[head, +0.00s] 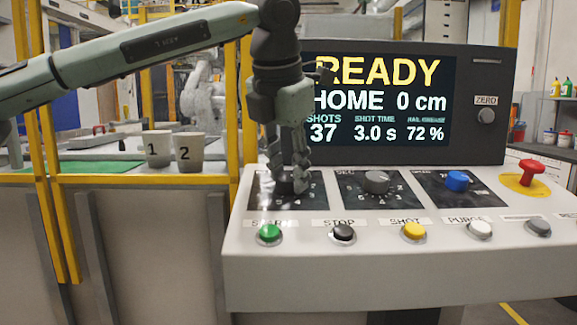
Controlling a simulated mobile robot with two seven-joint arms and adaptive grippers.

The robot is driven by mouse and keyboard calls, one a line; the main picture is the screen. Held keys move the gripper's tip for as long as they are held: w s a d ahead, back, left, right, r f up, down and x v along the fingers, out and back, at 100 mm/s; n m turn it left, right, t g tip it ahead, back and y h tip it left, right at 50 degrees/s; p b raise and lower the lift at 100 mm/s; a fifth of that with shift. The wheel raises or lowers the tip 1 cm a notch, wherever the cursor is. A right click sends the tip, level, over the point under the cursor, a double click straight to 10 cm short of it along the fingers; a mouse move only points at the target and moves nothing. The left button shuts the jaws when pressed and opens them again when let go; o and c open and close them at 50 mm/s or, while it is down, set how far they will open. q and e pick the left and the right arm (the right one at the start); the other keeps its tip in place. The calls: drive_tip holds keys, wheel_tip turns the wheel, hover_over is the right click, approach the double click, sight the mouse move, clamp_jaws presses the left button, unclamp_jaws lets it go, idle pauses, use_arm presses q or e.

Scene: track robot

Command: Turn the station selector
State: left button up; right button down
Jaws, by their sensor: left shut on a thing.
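The station selector is the dark knob (291,188) on the leftmost black dial plate of the sloped control panel. Its plate shows a few numbers, and its label is mostly hidden. My left gripper (293,184) points straight down from above and is shut on this knob. The fingers cover most of the knob, so its pointer cannot be read. My right gripper is not in view.
A grey knob (376,182) and a blue knob (457,181) sit to the right. Several push buttons, including a green one (269,233), line the front. A red mushroom button (532,171) stands at far right. The screen (380,100) reads READY, HOME 0 cm.

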use_arm(q)
drive_tip(key=shift+a+m+p, duration=0.1)
drive_tip(key=shift+m+p, duration=0.25)
drive_tip(key=shift+m, duration=0.65)
drive_tip(key=m+g+h+p, duration=0.1)
drive_tip(key=m+p, duration=0.1)
drive_tip(key=m, duration=0.3)
drive_tip(key=shift+m+p, duration=0.3)
drive_tip(key=shift+m, duration=0.5)
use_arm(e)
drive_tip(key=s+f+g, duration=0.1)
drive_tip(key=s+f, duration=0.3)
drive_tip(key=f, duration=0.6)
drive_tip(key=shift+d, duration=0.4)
use_arm(q)
drive_tip(key=o, duration=1.2)
drive_tip(key=shift+c, duration=0.2)
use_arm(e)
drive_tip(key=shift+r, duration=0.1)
use_arm(q)
drive_tip(key=v, duration=1.2)
drive_tip(key=shift+w, duration=0.2)
drive_tip(key=shift+a, duration=0.1)
